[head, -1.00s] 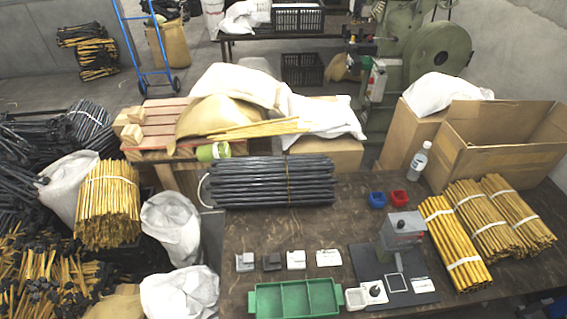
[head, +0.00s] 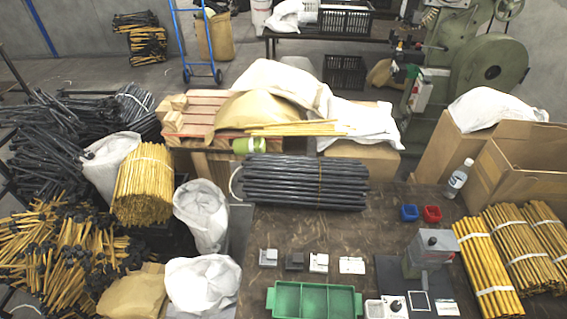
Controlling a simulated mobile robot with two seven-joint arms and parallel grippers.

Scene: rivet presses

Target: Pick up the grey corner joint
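A row of small parts lies on the dark work table (head: 385,225), behind the green tray (head: 315,288). At the left end is a light grey block-like part (head: 268,257), which looks like the grey corner joint. Beside it is a darker grey part (head: 294,261), then a white one (head: 319,262) and a flat white piece (head: 352,265). They are too small to tell their exact shapes. Neither of my grippers is in the head view.
A small grey press (head: 432,247) stands on a dark plate right of the parts. A bundle of black rods (head: 305,183) lies behind them. Blue (head: 409,212) and red (head: 432,213) bins, a bottle (head: 459,178) and yellow rod bundles (head: 488,265) are to the right. The tabletop between parts and black rods is clear.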

